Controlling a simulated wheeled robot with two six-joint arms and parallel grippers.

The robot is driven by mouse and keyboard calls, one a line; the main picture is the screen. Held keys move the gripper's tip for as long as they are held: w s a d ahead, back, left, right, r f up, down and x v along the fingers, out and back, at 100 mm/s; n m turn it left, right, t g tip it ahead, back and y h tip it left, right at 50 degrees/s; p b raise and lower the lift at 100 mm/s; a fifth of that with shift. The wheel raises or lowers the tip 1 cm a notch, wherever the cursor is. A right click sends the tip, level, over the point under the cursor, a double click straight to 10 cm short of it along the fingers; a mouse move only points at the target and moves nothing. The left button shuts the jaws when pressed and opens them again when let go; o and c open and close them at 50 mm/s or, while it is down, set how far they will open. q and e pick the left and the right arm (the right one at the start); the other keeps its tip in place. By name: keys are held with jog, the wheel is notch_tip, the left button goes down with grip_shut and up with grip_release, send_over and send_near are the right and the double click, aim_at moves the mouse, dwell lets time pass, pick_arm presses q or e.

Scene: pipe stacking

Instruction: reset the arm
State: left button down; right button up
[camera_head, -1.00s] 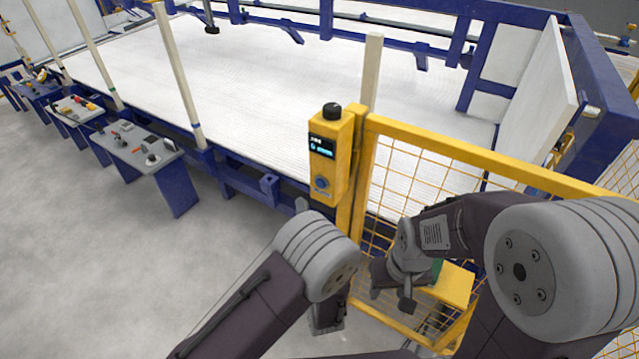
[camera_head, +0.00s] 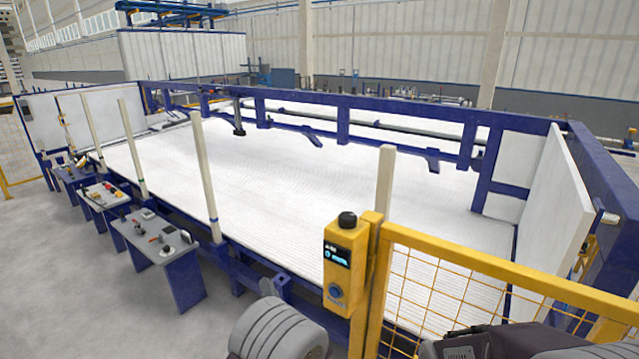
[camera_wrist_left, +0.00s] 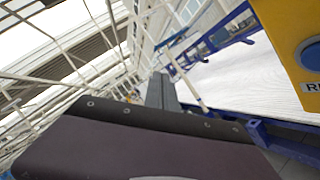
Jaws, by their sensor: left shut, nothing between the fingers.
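My left gripper (camera_wrist_left: 162,82) shows in the left wrist view as two dark grey fingers lying together, beyond my dark wrist housing. It is shut and empty, pointing away from the camera. In the head view only a grey rounded joint of my left arm shows at the bottom middle; the left gripper is below the picture. Parts of my right arm show at the bottom right edge, and my right gripper is out of view. No pipe is in either gripper that I can see.
A yellow control box (camera_head: 343,268) stands at a yellow mesh fence (camera_head: 455,285) close in front; the box also shows in the left wrist view (camera_wrist_left: 283,40). Behind is a large white ribbed bed (camera_head: 300,190) in a blue frame. Small control tables (camera_head: 150,238) stand left. Grey floor (camera_head: 70,290) is free.

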pick_arm(q)
jog(key=s+a+r+n+g+y, duration=0.1)
jog(key=a+r+n+g+y, duration=0.3)
jog(key=a, duration=0.5)
jog(key=s+a+f+n+g+y, duration=0.2)
jog(key=s+a+f+n+g, duration=0.2)
jog(key=s+a+n+g, duration=1.15)
jog(key=s+d+f+n+g+h, duration=0.3)
jog(key=s+f+n+h, duration=0.55)
jog(key=s, duration=0.25)
jog(key=w+d+f+n+t+h, duration=0.2)
jog(key=w+d+f+n+h, duration=0.1)
jog(key=d+n, duration=0.3)
jog(key=w+d+f+n+t+h, duration=0.2)
jog(key=w+d+f+n+h, duration=0.1)
jog(key=d+n, duration=0.4)
jog(key=shift+w+d+f+h, duration=0.25)
jog(key=shift+w+d+h, duration=0.15)
jog(key=shift+d+h, duration=0.2)
jog(key=shift+t, duration=0.25)
